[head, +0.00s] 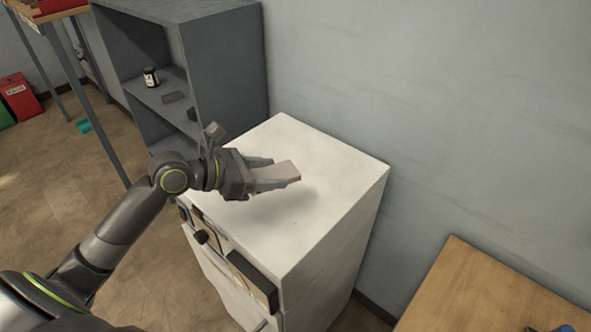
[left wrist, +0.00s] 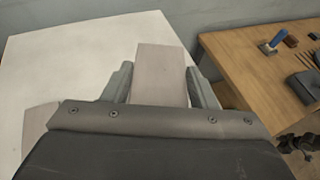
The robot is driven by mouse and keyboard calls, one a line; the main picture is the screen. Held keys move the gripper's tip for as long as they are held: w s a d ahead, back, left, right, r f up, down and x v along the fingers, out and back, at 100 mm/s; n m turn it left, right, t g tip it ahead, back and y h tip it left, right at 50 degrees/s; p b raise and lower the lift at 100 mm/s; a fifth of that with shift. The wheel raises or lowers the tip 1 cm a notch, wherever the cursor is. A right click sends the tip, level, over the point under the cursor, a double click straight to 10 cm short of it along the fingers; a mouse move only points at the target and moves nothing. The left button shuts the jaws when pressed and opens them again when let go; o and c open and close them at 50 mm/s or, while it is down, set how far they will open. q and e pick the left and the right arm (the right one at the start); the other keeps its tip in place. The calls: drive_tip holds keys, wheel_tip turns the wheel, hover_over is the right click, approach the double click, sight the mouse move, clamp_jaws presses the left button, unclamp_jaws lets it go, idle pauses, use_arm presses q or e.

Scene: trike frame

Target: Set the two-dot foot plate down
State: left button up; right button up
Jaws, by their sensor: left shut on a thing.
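The foot plate (head: 284,171) is a flat, pale pinkish-grey block. My left gripper (head: 277,178) is shut on it and holds it over the white cabinet top (head: 325,205). A soft shadow lies on the top below the gripper, so the plate seems a little above it. In the left wrist view the plate (left wrist: 161,74) sticks out between the two fingers (left wrist: 160,85). No dots show on its visible face. My right gripper is not in view.
The white cabinet top is otherwise bare in the head view. A grey shelf unit (head: 225,60) with a small dark jar (head: 151,77) stands behind it at the left. A wooden table (head: 490,295) is at the right, with tools on it in the wrist view. A wall is behind.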

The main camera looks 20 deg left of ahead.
use_arm(q)
drive_tip(key=shift+w+d+f, duration=0.25)
drive_tip(key=shift+f, duration=0.35)
drive_tip(key=shift+w+d+f, duration=0.2)
drive_tip(key=shift+f, duration=0.35)
hover_over(272, 211)
wheel_tip(272, 211, down, 4)
drive_tip(key=shift+s+f+b, duration=0.15)
drive_tip(key=shift+b, duration=0.2)
drive_tip(key=shift+w+d+f, duration=0.1)
drive_tip(key=shift+w+f, duration=0.1)
drive_tip(key=shift+f, duration=1.45)
drive_tip(key=shift+s, duration=0.1)
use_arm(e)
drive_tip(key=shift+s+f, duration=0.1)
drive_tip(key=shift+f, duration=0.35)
use_arm(q)
drive_tip(key=o, duration=1.2)
drive_tip(key=shift+f, duration=0.15)
drive_tip(key=shift+o, duration=0.2)
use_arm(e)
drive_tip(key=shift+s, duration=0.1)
